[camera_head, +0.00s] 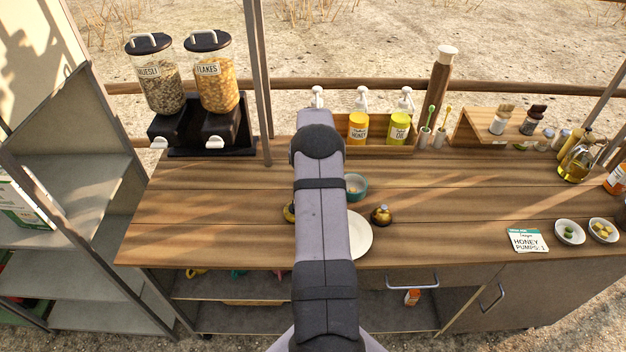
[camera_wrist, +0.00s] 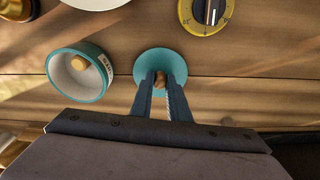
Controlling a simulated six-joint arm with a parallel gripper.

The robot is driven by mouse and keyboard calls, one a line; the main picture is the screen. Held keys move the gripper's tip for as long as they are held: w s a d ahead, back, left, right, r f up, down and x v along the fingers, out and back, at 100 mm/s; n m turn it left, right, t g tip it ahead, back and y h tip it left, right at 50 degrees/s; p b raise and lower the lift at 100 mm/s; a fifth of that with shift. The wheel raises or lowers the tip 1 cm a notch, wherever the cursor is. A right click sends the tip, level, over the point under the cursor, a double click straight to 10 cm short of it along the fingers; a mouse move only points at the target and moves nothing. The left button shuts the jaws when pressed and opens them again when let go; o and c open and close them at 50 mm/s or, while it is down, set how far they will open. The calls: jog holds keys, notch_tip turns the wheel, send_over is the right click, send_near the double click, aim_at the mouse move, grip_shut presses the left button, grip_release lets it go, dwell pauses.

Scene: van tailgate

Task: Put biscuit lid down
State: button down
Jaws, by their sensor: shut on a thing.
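My gripper (camera_wrist: 161,84) is shut on the wooden knob of the teal biscuit lid (camera_wrist: 150,61) in the wrist view. The round lid looks level, over the wooden counter. I cannot tell whether it touches the wood. The open teal biscuit jar (camera_wrist: 96,91) stands upright beside it, to the left, with a pale biscuit inside. The jar also shows in the camera_head view (camera_head: 360,190), just right of my arm. My arm hides the lid and my gripper there.
A yellow dial timer (camera_wrist: 207,14), a white plate (camera_head: 360,238) and a brass item (camera_head: 381,215) are close by. Cereal dispensers (camera_head: 214,85) stand at back left, pump bottles (camera_head: 398,128) behind. The counter (camera_head: 210,205) is clear on the left.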

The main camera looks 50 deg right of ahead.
jog(key=c, duration=1.7)
grip_release()
jog(key=shift+f, duration=0.1)
jog(key=r+b, duration=0.1)
jog(key=r, duration=0.3)
jog(key=r+b, duration=0.1)
jog(key=r, duration=0.3)
jog(key=s+a+r+b, duration=0.1)
jog(key=r, duration=0.3)
jog(key=shift+a+r, duration=0.1)
jog(key=shift+r, duration=0.05)
jog(key=shift+w, duration=0.1)
